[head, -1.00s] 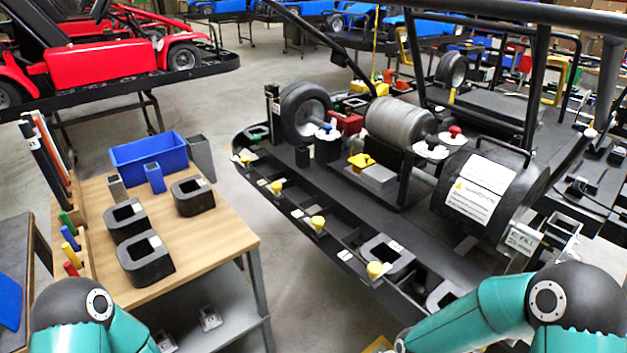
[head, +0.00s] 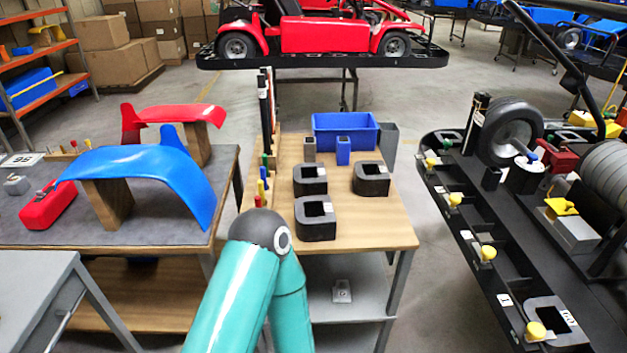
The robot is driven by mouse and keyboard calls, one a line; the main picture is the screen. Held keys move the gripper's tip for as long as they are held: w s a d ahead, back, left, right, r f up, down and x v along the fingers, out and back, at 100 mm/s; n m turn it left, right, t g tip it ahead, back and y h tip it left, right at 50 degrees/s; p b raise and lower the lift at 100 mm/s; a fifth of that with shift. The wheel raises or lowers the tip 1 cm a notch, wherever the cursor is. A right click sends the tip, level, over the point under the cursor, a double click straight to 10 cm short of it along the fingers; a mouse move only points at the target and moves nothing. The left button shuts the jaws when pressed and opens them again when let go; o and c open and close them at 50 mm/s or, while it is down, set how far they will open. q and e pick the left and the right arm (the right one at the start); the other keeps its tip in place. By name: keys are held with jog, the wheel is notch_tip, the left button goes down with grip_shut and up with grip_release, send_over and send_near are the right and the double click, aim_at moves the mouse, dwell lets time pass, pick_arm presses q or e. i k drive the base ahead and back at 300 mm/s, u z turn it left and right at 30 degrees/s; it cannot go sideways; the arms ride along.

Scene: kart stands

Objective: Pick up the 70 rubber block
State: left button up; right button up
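Three black rubber blocks with square openings sit on the wooden top of a small table (head: 375,230). One is at the back left (head: 310,187), one at the back right (head: 371,186), one at the front (head: 316,232). They carry small white labels whose numbers I cannot read. A similar black block (head: 543,309) with a white number label sits in the kart's black side frame at lower right; I cannot read its number surely. One teal arm of mine rises from the bottom before the table; no gripper shows.
A blue bin (head: 345,132) and small upright holders stand at the back of the wooden table. A grey-topped table (head: 35,217) with blue (head: 150,163) and red (head: 180,113) curved panels stands left. Open floor separates the wooden table from the kart frame (head: 480,205).

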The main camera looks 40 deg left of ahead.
aim_at(308, 179)
jog(key=z, duration=0.05)
jog(key=k, duration=1)
jog(key=u, duration=1.25)
jog(key=i, duration=1.4)
jog(key=z, duration=1.7)
